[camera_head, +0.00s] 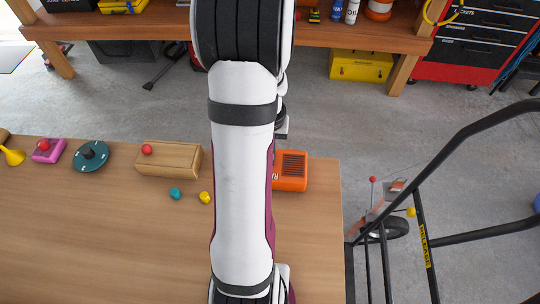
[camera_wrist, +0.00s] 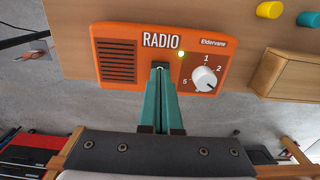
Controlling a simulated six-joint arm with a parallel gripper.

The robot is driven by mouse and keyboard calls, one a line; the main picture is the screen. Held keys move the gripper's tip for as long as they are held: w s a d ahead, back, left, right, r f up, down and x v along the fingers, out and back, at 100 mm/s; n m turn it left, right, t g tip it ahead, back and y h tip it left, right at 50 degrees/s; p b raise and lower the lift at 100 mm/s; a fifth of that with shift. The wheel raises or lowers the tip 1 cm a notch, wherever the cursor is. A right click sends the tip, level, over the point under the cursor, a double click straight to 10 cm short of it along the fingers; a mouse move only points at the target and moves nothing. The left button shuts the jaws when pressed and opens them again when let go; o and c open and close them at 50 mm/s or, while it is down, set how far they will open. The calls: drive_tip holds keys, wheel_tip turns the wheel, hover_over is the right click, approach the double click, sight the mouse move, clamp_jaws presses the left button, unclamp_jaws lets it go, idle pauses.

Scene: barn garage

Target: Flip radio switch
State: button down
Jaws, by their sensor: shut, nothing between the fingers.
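The orange radio (camera_head: 293,184) lies near the right end of the wooden table, partly covered by my arm in the head view. In the wrist view the radio (camera_wrist: 140,30) shows its face: a dark speaker grille at left, a white dial (camera_wrist: 205,78) with numbers at right, and a small bright yellow light (camera_wrist: 181,54). My gripper (camera_wrist: 160,70) has teal fingers, shut together and empty, with the tips at the radio's face below the RADIO lettering. The switch is not clearly visible; the fingertips cover that spot. I cannot tell whether they touch.
On the table (camera_head: 90,230) left of my arm are a wooden box (camera_head: 180,158) with a red ball, teal (camera_head: 175,193) and yellow (camera_head: 205,197) pegs, a dark green disc (camera_head: 91,156) and a pink block (camera_head: 48,152). A black metal frame (camera_head: 425,215) stands beyond the right edge.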

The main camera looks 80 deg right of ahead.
drive_tip(key=shift+f, duration=0.8)
drive_tip(key=shift+r, duration=3.5)
